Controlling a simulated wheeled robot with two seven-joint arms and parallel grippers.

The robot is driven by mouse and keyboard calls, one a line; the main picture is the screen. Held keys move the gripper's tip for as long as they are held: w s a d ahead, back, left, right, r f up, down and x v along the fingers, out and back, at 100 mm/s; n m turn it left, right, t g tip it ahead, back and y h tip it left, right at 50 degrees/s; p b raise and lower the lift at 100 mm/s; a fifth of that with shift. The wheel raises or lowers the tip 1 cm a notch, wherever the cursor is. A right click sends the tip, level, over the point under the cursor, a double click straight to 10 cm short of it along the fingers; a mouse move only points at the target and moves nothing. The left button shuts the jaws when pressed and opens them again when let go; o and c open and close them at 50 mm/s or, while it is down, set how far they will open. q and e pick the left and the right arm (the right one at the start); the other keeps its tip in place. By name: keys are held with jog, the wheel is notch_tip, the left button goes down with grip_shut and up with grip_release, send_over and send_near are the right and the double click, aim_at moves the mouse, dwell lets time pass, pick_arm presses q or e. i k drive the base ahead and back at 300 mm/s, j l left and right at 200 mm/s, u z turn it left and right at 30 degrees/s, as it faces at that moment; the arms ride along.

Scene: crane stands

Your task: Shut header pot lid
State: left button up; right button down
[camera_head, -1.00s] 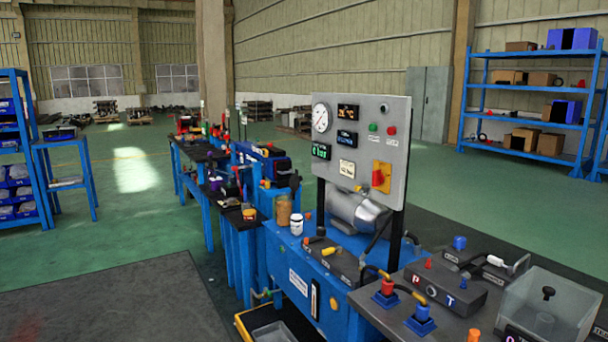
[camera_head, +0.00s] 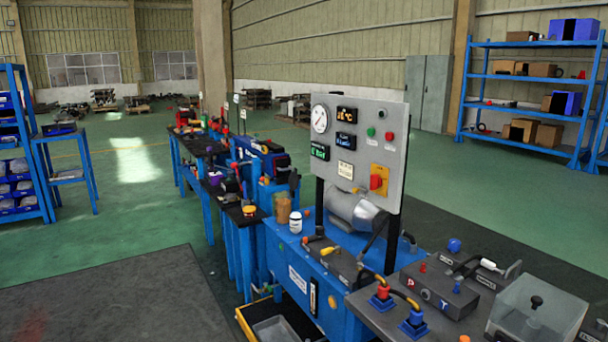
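No gripper of mine shows in the head view. I cannot tell for certain which thing is the header pot. A clear box with a black knob (camera_head: 535,303) stands on the grey bench top at the lower right, partly cut off by the frame's bottom edge. A tan jar (camera_head: 283,208) and a white bottle (camera_head: 296,222) stand on the blue hydraulic unit (camera_head: 290,255). I cannot make out an open lid on any of them.
A grey gauge panel (camera_head: 377,118) stands upright above the blue unit. Hoses and fittings crowd the grey bench (camera_head: 385,325) at the lower right. A blue shelf rack (camera_head: 520,78) is at the back right. The green floor (camera_head: 130,205) on the left is open.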

aim_at(294, 180)
jog(key=i+j+u, duration=0.25)
jog(key=i+u, duration=0.2)
jog(key=i, duration=0.3)
jog(key=i+j+u, duration=0.15)
jog(key=i+u, duration=0.25)
jog(key=i, duration=1)
jog(key=i+z, duration=0.1)
jog(key=i, duration=0.6)
jog(key=i+j+z, duration=0.1)
jog(key=i, duration=0.65)
jog(key=i+j+z, duration=0.2)
jog(key=i+z, duration=0.25)
jog(key=i+j+z, duration=0.95)
